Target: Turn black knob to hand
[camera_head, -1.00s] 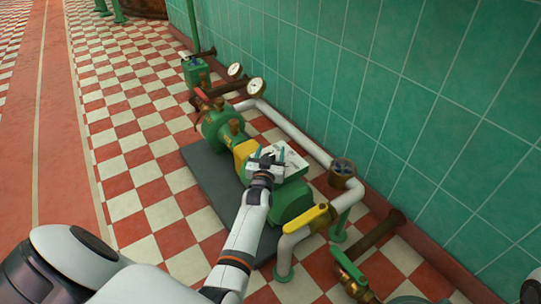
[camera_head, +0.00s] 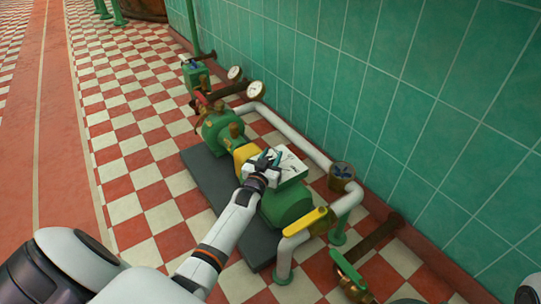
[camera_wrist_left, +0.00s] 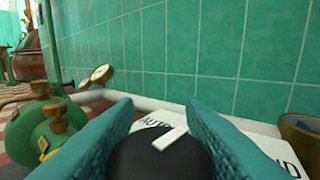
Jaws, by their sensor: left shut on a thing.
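The black knob (camera_wrist_left: 145,160) has a white pointer bar (camera_wrist_left: 172,137) and sits on a white control box (camera_head: 291,170). In the left wrist view the knob is between the two teal fingers of my left gripper (camera_wrist_left: 160,108), which is shut on it. The pointer slants up to the right. Lettering "AUTO" shows behind the knob, partly covered, and "ND" shows to the right of the right finger. In the head view my left gripper (camera_head: 264,163) is at the left side of the box and hides the knob. My right gripper is not in view.
A green pump (camera_head: 290,203) is under the box, with white pipes, a yellow lever (camera_head: 307,222), a brass valve (camera_head: 341,171) and gauges (camera_head: 255,90) around it. A green tiled wall (camera_head: 400,90) stands behind. The checkered floor (camera_head: 140,170) at left is clear.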

